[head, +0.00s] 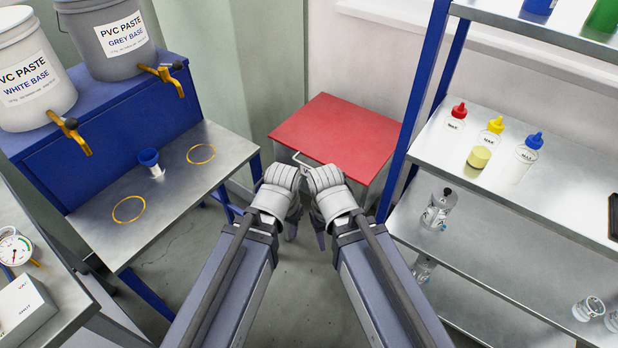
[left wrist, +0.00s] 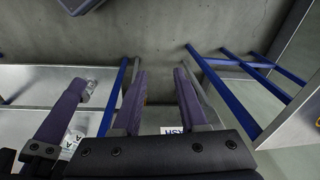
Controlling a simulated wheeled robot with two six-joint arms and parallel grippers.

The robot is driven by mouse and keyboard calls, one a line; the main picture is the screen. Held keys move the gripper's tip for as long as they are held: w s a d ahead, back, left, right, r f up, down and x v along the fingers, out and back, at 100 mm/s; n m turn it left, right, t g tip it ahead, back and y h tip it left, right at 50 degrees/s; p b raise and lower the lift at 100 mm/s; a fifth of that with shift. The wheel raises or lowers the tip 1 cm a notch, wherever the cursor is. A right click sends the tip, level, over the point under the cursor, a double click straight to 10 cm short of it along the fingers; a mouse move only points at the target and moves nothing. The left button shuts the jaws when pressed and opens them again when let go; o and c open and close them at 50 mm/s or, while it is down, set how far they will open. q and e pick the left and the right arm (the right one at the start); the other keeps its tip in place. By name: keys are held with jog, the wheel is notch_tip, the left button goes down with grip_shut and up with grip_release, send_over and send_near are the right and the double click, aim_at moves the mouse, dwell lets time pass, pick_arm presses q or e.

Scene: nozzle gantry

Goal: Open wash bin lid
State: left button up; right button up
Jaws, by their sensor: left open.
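The wash bin's red lid (head: 335,132) lies flat and shut on the pale bin by the back wall in the head view. A light handle (head: 303,160) shows at its front left edge, just beyond my grippers. My left gripper (head: 291,230) points down in front of the bin, its fingers mostly hidden by the wrist. In the left wrist view its two purple fingers (left wrist: 160,75) are apart with nothing between them. A partly hidden white label (left wrist: 172,130) shows behind them. My right gripper (head: 320,240) hangs beside the left one, its jaws mostly hidden.
A blue-framed steel table (head: 185,185) with paste buckets stands on the left. A steel shelf rack (head: 470,215) with bottles stands on the right, its blue post (head: 412,110) close to the bin. Grey floor lies open between them.

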pick_arm(q)
jog(key=w+d+f+m+t+h+b, duration=0.35)
jog(key=w+f+m+t+b, duration=0.3)
jog(key=w+f+b, duration=0.65)
jog(key=w+r+m+t+h+b, duration=0.1)
jog(key=w+r+m+t+b, duration=0.5)
jog(key=t+b, duration=0.5)
jog(key=r+m+b, duration=0.1)
jog(key=m+b, duration=0.1)
jog(key=b, duration=0.3)
jog(key=shift+d+t, duration=0.25)
jog(key=shift+t, duration=0.1)
pick_arm(e)
notch_tip(320, 180, down, 32)
jog(key=shift+r, duration=0.2)
